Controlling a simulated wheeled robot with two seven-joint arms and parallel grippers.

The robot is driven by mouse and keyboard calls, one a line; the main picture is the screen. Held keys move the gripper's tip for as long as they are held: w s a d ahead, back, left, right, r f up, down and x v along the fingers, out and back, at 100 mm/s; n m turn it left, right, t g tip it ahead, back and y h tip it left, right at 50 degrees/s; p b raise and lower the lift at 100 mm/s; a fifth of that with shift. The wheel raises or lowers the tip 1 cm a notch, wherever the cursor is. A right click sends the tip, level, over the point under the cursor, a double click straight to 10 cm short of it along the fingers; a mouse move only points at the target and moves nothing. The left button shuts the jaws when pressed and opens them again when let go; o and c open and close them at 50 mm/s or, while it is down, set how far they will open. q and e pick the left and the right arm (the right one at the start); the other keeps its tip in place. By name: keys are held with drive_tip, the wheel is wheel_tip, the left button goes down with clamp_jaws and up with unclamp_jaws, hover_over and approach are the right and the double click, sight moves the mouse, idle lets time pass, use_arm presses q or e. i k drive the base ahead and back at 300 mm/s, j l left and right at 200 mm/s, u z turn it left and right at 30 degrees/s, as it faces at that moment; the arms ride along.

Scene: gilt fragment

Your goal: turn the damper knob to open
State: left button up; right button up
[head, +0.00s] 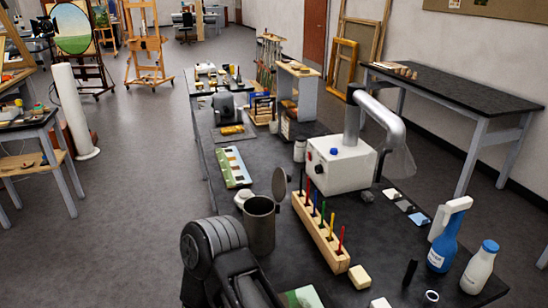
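A white box unit (341,165) with a thick grey duct (382,113) rising from it stands on the long dark table. A dark arm of mine (213,255) fills the bottom left of centre, well short of the unit. No gripper fingers show for either arm.
In front of the unit stand a wooden block with several coloured sticks (322,232) and a dark metal canister (259,224). A blue spray bottle (444,243) and a white bottle (480,268) stand at the right. Grey floor (130,190) is open left of the table.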

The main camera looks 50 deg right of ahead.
sight(319, 170)
drive_tip(key=i, duration=3.75)
drive_tip(key=z, duration=4.55)
